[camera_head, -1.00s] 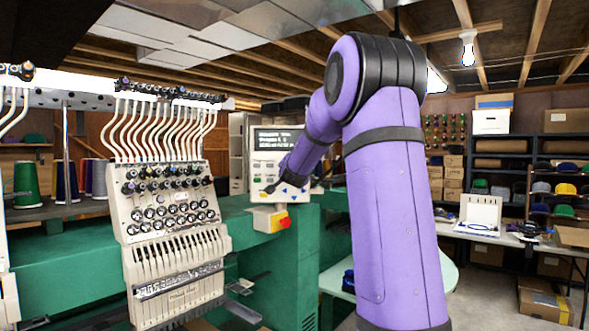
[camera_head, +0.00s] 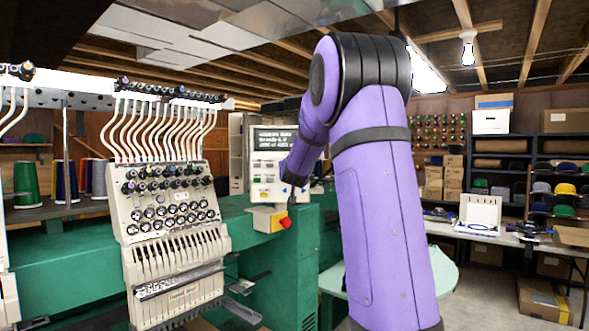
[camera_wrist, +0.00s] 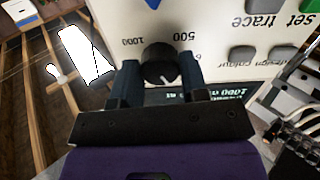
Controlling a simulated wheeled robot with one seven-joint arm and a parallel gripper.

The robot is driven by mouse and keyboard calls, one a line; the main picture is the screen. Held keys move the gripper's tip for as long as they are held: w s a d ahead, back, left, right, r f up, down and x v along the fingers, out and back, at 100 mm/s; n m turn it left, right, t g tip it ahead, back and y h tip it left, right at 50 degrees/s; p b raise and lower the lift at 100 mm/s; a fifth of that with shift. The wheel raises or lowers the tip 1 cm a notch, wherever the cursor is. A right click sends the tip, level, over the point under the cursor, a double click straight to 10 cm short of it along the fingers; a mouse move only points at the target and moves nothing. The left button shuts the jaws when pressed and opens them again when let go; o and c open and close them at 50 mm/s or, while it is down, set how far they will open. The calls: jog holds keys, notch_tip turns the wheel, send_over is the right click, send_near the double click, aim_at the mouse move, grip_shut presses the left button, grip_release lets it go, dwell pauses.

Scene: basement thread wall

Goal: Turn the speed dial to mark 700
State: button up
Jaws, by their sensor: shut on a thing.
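The speed dial (camera_wrist: 157,62) is a round black knob with a white pointer line on the white control panel (camera_wrist: 225,17). In the wrist view the panel appears upside down, and the pointer line aims down and slightly right, towards the screen side. The printed marks 1000 and 500 show above the dial, and part of a mark starting with 6 shows to its right. Other marks are hidden by my fingers. My gripper (camera_wrist: 158,76) is shut on the dial, one finger on each side. In the head view my arm partly covers the panel (camera_head: 262,167).
A lit text screen (camera_head: 273,139) sits at the panel's top. A table (camera_head: 497,240) stands right.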

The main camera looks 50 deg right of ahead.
jog(key=shift+f+n, duration=0.1)
jog(key=shift+n, duration=0.4)
jog(key=o, duration=0.9)
jog(key=shift+a, duration=0.1)
jog(key=v, duration=1)
jog(key=shift+s+a, duration=0.2)
jog(key=shift+a, duration=0.05)
